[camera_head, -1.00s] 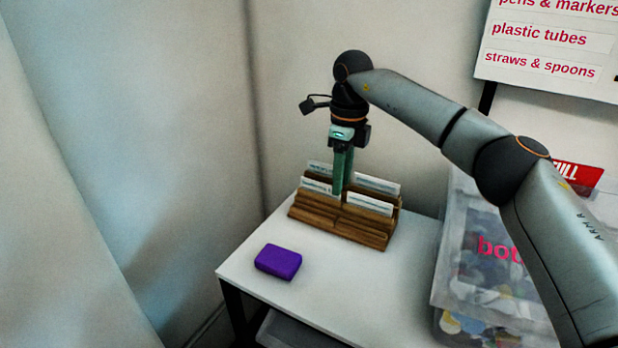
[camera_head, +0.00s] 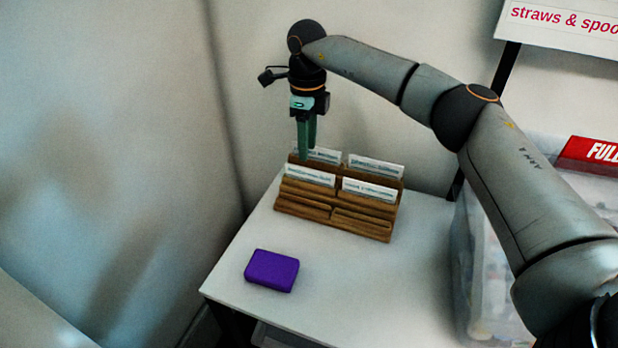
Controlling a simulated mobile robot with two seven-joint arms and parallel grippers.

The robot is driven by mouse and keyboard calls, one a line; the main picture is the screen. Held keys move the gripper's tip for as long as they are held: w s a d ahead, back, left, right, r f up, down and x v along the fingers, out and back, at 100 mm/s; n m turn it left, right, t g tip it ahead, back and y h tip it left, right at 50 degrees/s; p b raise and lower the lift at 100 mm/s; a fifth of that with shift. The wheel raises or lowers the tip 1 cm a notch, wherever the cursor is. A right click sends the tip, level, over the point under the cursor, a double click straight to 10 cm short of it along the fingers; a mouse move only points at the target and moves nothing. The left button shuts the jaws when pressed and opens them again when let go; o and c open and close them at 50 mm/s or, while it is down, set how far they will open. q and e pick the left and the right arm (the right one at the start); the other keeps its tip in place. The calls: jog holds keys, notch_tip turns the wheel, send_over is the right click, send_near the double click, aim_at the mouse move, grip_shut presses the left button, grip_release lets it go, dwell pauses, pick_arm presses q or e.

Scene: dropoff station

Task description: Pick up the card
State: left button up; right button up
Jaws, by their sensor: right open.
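Several white cards stand in a wooden card rack (camera_head: 335,215) on the white table. One card (camera_head: 310,176) is in the front left slot and another card (camera_head: 369,190) in the front right slot. Behind them are a back left card (camera_head: 325,155) and a back right card (camera_head: 376,167). My right gripper (camera_head: 306,158) points straight down with its green fingers at the left half of the rack, close to the back left card and partly covering it. The fingers are open. I cannot tell whether they touch a card. My left gripper is not in view.
A purple block (camera_head: 271,271) lies on the white table (camera_head: 400,275) in front of the rack. A clear bin (camera_head: 470,270) stands right of the table, with a red "FULL" sign (camera_head: 590,153) near it. Walls close in behind and at the left.

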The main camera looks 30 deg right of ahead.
aim_at(309, 169)
jog(key=f, duration=0.6)
jog(key=shift+s+d+f, duration=0.15)
jog(key=shift+d+f, duration=0.05)
jog(key=shift+c, duration=0.2)
grip_shut()
